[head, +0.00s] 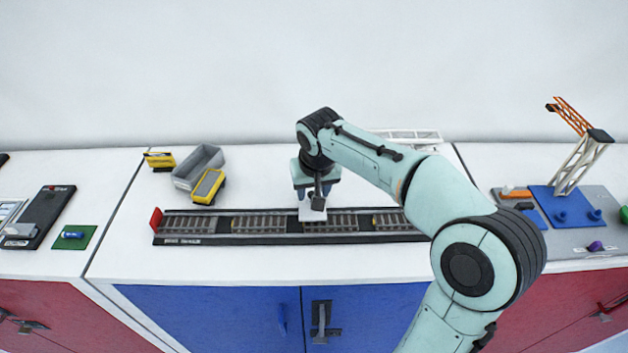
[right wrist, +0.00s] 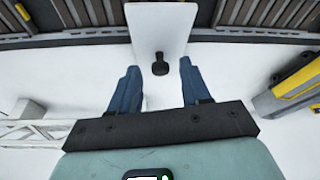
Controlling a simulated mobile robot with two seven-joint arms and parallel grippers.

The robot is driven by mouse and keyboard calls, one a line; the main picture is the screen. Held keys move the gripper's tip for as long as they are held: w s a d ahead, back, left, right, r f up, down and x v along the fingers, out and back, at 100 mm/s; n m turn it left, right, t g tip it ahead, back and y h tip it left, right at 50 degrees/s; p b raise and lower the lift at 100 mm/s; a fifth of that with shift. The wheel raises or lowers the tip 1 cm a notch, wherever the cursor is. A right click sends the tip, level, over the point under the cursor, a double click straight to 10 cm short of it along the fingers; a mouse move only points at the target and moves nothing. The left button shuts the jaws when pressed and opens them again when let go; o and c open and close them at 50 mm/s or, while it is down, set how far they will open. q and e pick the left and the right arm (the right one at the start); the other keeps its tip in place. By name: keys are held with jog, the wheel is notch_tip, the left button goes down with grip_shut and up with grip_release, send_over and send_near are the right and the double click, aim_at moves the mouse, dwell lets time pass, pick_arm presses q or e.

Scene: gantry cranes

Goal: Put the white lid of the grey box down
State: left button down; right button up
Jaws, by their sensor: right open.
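The white lid (right wrist: 158,25) has a black knob (right wrist: 160,66) and lies partly over the track's edge. In the head view, part of the lid (head: 306,214) shows below my gripper; I cannot tell if it lies flat or tilted. My right gripper (right wrist: 160,88) is open, with its blue fingers apart on both sides of the knob's line and not touching the lid. It also shows in the head view (head: 317,192), pointing down. The open grey box (head: 198,166) stands to the left, without a lid on it. My left gripper is not in view.
The dark track (head: 260,224) runs along the table front. Yellow vehicles (head: 208,186) stand near the grey box. A white lattice piece (head: 408,137) lies behind my arm. A crane model (head: 582,160) stands on the right-hand table.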

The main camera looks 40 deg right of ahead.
jog(key=v, duration=1.2)
jog(key=shift+r, duration=0.2)
